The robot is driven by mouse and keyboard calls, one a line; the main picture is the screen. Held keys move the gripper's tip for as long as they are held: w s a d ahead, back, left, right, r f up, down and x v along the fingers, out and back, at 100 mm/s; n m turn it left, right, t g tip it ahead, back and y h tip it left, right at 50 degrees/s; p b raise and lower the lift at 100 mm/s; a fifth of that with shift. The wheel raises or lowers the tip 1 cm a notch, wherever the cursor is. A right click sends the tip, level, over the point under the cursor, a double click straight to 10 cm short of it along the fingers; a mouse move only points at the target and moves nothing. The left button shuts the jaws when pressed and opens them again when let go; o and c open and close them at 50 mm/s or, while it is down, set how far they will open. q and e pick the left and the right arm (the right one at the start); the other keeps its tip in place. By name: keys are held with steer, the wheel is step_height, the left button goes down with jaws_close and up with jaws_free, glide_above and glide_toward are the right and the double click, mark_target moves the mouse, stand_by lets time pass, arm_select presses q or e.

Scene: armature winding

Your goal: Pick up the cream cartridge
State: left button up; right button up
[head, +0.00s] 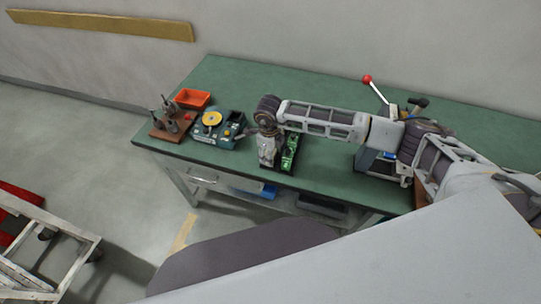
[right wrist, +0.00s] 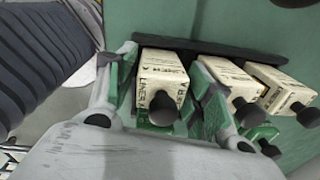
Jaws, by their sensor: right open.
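Several cream cartridges with printed sides and dark round knobs stand in a row on a dark rack (right wrist: 205,47) in the right wrist view. The nearest cream cartridge (right wrist: 167,72) is between the two fingers of my right gripper (right wrist: 160,88). The fingers are open on either side of it; I cannot tell whether they touch it. Two more cream cartridges, the middle one (right wrist: 228,78) and the far one (right wrist: 280,84), stand to the right. In the head view my right gripper (head: 268,148) is over the rack and hides much of it. My left gripper is not in view.
Green cartridges (head: 290,152) stand beside the gripper. Left of it on the green table (head: 240,75) are a blue-green device with a yellow disc (head: 212,118), an orange tray (head: 193,98) and a brown-based fixture (head: 170,128). A red-knobbed lever press (head: 367,78) stands behind my right arm.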

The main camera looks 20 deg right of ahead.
stand_by(0.4)
steer(key=c, duration=0.9)
steer(key=shift+r, duration=0.15)
steer(key=shift+r+b, duration=0.8)
steer(key=shift+r, duration=4.1)
